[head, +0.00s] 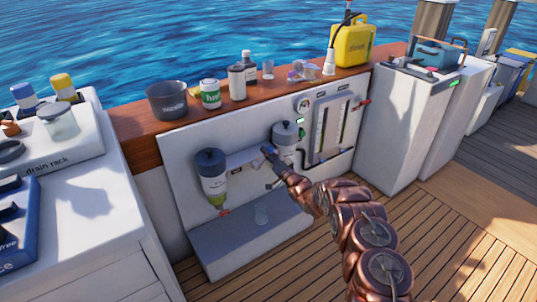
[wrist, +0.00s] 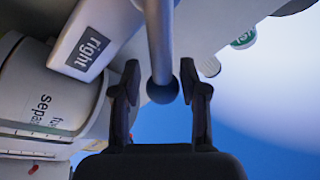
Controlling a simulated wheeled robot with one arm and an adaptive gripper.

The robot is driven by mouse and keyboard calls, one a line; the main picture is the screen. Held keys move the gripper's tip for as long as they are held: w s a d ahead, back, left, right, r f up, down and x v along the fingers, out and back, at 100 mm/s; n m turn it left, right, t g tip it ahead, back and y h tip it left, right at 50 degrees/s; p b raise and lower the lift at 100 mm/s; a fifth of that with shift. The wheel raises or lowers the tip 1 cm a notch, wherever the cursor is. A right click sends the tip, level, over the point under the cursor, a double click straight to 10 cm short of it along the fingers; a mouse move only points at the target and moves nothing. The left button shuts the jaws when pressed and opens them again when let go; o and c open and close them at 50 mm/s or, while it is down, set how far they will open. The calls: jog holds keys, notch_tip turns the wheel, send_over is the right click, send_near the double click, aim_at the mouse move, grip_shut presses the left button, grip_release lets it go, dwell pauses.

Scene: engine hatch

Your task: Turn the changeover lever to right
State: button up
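The changeover lever (wrist: 160,40) is a grey rod with a dark ball end in the wrist view. It comes down from the top edge, and its ball lies between the fingers of my gripper (wrist: 160,82). The fingers stand apart on both sides, with small gaps to the ball. A white block with a "right" label (wrist: 87,48) is just left of the lever. In the head view my gripper (head: 268,153) is at the white panel, between two filter bowls, and the lever cannot be made out clearly there.
A dark-capped filter bowl (head: 212,180) hangs left of my gripper and another (head: 286,134) hangs behind it to the right. A gauge (head: 303,104) and sight tubes (head: 333,128) are further right.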

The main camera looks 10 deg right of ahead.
jog(key=shift+s+a+f, duration=0.15)
jog(key=shift+f, duration=0.05)
jog(key=shift+s+d+f, duration=0.2)
jog(key=shift+s, duration=0.25)
jog(key=v, duration=1)
jog(key=shift+s+d, duration=0.3)
jog(key=shift+r, duration=0.1)
